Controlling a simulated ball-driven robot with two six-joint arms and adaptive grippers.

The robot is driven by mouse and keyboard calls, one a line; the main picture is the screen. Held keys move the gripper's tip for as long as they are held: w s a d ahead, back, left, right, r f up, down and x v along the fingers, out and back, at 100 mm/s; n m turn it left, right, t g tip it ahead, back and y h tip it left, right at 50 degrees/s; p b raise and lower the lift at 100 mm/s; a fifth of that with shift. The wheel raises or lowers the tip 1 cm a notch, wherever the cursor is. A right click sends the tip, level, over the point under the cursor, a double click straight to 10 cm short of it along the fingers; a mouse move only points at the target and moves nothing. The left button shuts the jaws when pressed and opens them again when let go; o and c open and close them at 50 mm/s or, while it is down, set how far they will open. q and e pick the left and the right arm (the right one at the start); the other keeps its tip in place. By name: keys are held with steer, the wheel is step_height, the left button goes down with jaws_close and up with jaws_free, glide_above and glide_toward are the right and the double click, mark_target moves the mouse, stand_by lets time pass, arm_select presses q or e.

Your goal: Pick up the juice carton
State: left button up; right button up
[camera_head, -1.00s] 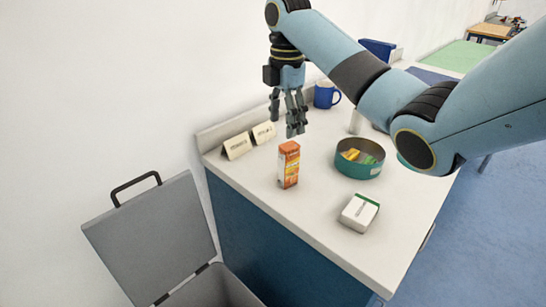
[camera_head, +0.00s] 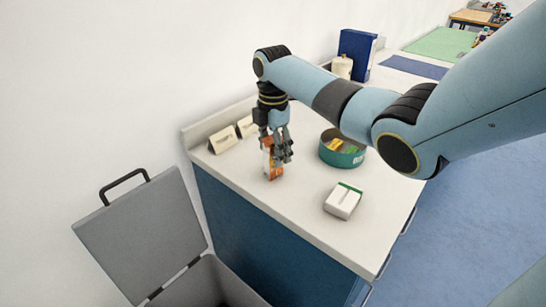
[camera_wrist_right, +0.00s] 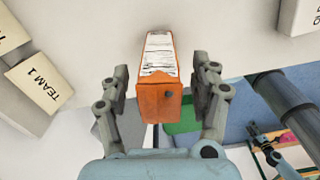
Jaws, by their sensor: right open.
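The juice carton (camera_head: 270,164) is orange and white and stands on the white counter (camera_head: 301,204). My right gripper (camera_head: 276,158) is down at the carton, covering much of its upper part in the head view. In the right wrist view the carton (camera_wrist_right: 158,75) lies between the two open fingers of the right gripper (camera_wrist_right: 162,85), with a visible gap on each side. Its orange top faces the wrist camera. My left gripper is not in view.
A green round tin (camera_head: 343,158) with small packets stands right of the carton. A white box (camera_head: 343,201) lies nearer the front. Small name cards (camera_head: 223,140) stand behind left. A grey lidded bin (camera_head: 146,239) stands open beside the counter.

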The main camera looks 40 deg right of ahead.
steer(key=shift+c, duration=0.7)
steer(key=c, duration=1.1)
jaws_close()
steer(key=shift+r, duration=0.15)
